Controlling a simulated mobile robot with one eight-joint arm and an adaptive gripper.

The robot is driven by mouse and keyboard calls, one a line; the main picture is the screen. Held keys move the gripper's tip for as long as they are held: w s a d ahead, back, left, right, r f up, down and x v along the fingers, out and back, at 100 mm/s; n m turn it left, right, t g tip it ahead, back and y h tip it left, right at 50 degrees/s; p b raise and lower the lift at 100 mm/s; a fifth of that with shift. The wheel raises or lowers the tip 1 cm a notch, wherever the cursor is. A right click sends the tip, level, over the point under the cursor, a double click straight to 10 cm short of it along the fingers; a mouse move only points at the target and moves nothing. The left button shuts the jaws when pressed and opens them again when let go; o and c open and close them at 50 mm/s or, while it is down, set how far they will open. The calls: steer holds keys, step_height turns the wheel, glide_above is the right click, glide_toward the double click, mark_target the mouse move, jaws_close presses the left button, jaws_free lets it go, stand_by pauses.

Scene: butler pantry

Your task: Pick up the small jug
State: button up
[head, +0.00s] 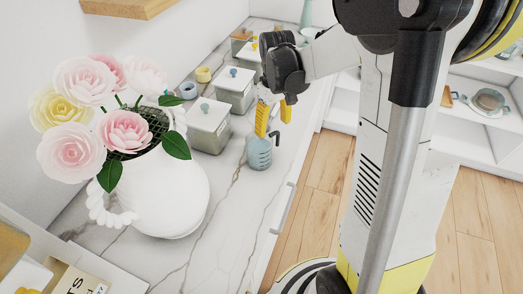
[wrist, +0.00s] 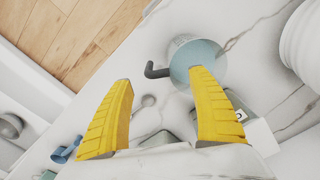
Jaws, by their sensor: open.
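The small jug (head: 259,156) is a blue-grey, see-through vessel with a dark handle, upright on the marble counter near its front edge. My gripper (head: 273,120) is open and points down, its yellow fingers just above the jug in the head view. In the wrist view the jug (wrist: 188,55) lies beyond the fingertips of my gripper (wrist: 160,82). One fingertip overlaps the jug's near rim there, and the dark handle reaches left into the gap between the fingers. I cannot tell whether they touch. Nothing is held between the fingers.
A large white vase (head: 165,195) with flowers stands left of the jug. The marble counter (head: 225,215) is bare in front of the jug.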

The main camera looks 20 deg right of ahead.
mark_target(274, 135)
step_height(274, 135, down, 5)
steer(key=shift+s+d+f+b, duration=0.1)
steer(key=shift+s+d+b, duration=0.05)
steer(key=shift+b, duration=0.9)
jaws_close()
steer(key=shift+r, duration=0.2)
